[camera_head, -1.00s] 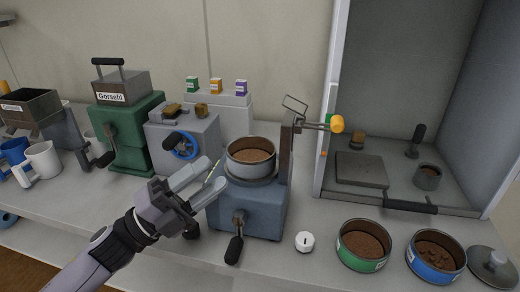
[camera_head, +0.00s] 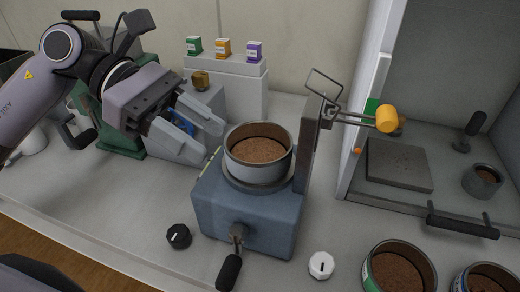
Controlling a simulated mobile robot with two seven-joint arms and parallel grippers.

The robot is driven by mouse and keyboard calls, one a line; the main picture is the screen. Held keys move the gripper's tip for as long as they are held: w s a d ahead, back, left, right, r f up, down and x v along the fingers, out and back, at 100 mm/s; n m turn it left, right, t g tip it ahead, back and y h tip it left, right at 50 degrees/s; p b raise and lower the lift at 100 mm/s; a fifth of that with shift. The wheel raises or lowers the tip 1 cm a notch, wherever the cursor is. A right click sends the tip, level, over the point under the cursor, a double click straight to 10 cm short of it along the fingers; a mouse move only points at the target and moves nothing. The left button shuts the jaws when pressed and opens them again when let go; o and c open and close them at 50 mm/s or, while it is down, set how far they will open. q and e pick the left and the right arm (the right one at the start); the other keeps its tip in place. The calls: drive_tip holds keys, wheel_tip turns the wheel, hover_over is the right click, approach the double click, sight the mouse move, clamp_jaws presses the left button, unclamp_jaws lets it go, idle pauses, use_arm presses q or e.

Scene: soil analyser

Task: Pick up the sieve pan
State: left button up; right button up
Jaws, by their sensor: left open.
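The sieve pan (camera_head: 259,172) is a round grey metal pan with brown soil in it. It sits upright on top of the blue shaker machine (camera_head: 245,215) in the middle of the view. My left gripper (camera_head: 212,144) is open, just left of the pan at about rim height. Its two fingers point right towards the pan, and nothing is between them. The fingertips look close to the pan's left wall, but I cannot tell the exact gap. My right gripper is not in view.
An upright post with a wire clamp and orange knob (camera_head: 386,119) stands right of the pan. A black crank handle (camera_head: 229,271) and two knobs are in front. A glass-sided cabinet with a grey plate (camera_head: 398,165) is at right. Soil tins (camera_head: 398,272) stand front right.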

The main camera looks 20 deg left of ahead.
sight(263, 172)
use_arm(q)
drive_tip(key=x, duration=0.2)
drive_tip(key=p+x, duration=0.1)
drive_tip(key=x, duration=0.5)
drive_tip(key=shift+w+a+f+p, duration=0.1)
drive_tip(key=shift+w+f+p, duration=0.05)
drive_tip(key=shift+w+p, duration=0.25)
clamp_jaws()
